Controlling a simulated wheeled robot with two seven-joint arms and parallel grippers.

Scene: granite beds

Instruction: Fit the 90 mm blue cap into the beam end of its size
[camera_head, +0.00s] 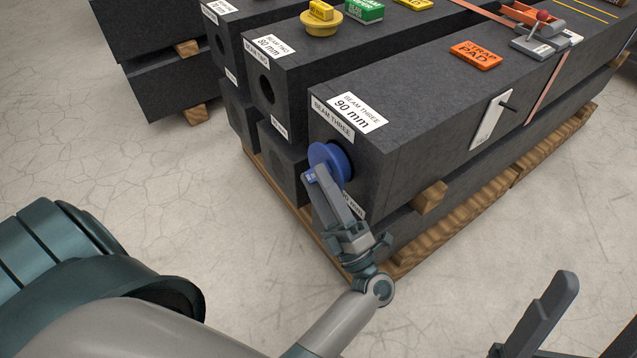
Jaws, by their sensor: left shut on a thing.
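The blue cap (321,155) is at the end face of the beam labelled BEAM THREE 90 mm (400,135). My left gripper (322,180) is shut on the cap from the near side, its fingers covering part of it. The dark rim of the beam's hole shows to the right of the cap. I cannot tell whether the cap is inside the hole or just in front of it. My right gripper (540,315) shows only in part at the lower right, apart from the beams; its opening cannot be made out.
The beam labelled BEAM TWO (330,60) has an open hole and carries a yellow cap (321,22) and a green block (358,11). An orange STRAP PAD (476,55) and a strap clamp (540,38) lie on BEAM THREE. Wooden bearers (430,197) jut out below. The floor in front is clear.

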